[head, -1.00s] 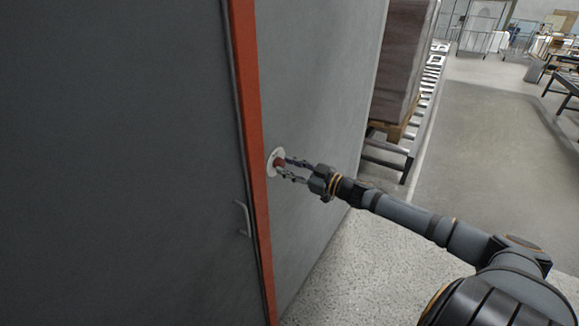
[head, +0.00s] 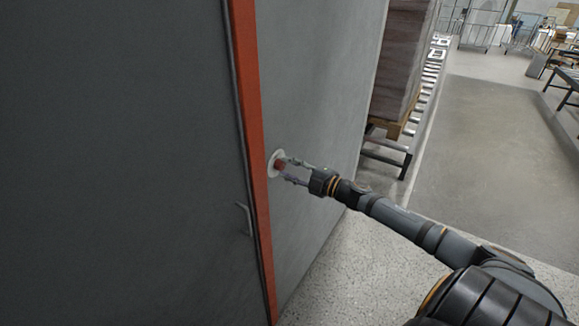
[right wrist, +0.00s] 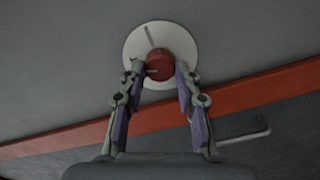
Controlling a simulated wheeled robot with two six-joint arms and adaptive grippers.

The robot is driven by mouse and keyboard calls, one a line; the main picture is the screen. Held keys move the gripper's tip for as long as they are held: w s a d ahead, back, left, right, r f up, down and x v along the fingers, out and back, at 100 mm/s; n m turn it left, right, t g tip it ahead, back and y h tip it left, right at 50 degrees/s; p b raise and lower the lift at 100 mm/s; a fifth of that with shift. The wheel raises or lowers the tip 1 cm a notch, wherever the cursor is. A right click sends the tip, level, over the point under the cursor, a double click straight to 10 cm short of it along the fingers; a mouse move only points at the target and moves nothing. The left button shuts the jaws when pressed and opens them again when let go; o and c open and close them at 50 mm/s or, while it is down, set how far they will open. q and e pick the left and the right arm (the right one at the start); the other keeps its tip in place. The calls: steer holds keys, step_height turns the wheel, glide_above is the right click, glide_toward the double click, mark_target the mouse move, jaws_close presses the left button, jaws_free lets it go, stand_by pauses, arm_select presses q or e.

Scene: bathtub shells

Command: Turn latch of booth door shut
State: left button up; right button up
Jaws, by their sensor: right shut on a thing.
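The latch is a round red knob (right wrist: 160,66) on a white disc (right wrist: 187,44), set in the grey wall beside the orange door frame. In the head view the red knob (head: 281,166) is partly hidden by the fingers. My right gripper (head: 285,170) is shut on the knob, one finger on each side; it also shows in the right wrist view (right wrist: 158,72). My left gripper is out of view.
The dark grey booth door (head: 120,160) fills the left, with a bar handle (head: 244,218) near its edge. The orange frame strip (head: 250,130) runs between door and wall. A stacked pallet load (head: 402,60) stands beyond the wall. Open floor (head: 480,150) lies at right.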

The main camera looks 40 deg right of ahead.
steer(key=shift+n+p, duration=0.6)
steer(key=shift+n, duration=1.6)
steer(key=o, duration=1.2)
steer(key=shift+c, duration=0.2)
